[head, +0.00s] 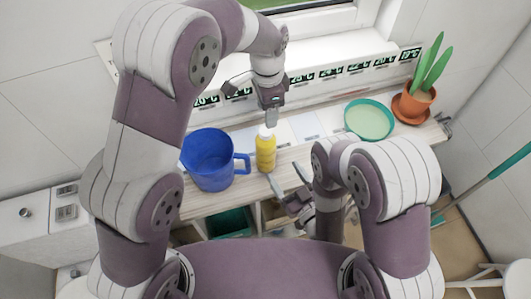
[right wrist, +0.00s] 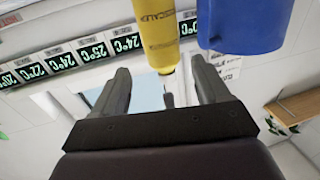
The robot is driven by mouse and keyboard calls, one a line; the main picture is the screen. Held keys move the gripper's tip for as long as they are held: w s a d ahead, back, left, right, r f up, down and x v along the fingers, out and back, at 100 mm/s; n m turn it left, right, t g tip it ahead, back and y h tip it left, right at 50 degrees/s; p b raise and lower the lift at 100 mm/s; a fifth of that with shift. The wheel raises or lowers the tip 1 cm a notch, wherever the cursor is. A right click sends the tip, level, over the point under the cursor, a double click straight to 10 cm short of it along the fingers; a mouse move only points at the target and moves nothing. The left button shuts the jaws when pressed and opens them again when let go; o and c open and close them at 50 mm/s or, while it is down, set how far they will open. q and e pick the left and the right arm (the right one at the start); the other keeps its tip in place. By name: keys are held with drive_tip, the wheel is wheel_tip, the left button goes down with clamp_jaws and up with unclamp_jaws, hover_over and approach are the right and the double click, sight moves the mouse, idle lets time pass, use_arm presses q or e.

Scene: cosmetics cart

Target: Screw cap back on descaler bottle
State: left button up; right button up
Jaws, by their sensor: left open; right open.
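The descaler bottle (head: 265,155) is yellow and stands upright on the counter, with a whitish top (head: 264,131). I cannot tell whether that top is the cap or a bare neck. My left gripper (head: 271,118) is open just above the bottle top, pointing down. My right gripper (head: 287,180) is open, low in front of the bottle and apart from it. In the right wrist view the scene is upside down; the yellow bottle (right wrist: 158,35) shows beyond and between the open fingers. No separate cap is clearly visible.
A blue mug (head: 208,162) stands close left of the bottle, its handle toward it. A green-rimmed bowl (head: 369,119) and a potted plant (head: 411,104) stand at the right. Temperature labels (head: 330,73) line the back ledge. Open compartments (head: 228,222) lie below the counter's front edge.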

sight(263, 141)
use_arm(q)
drive_tip(key=shift+a, duration=0.1)
drive_tip(key=shift+w, duration=0.1)
use_arm(e)
drive_tip(key=x, duration=1.3)
drive_tip(key=shift+a+f, duration=0.1)
clamp_jaws()
use_arm(q)
drive_tip(key=n, duration=0.6)
use_arm(e)
drive_tip(key=shift+s, duration=0.1)
use_arm(q)
drive_tip(key=n, duration=0.3)
drive_tip(key=shift+n, duration=0.3)
drive_tip(key=n, duration=0.5)
drive_tip(key=shift+a, duration=0.1)
drive_tip(key=n, duration=0.3)
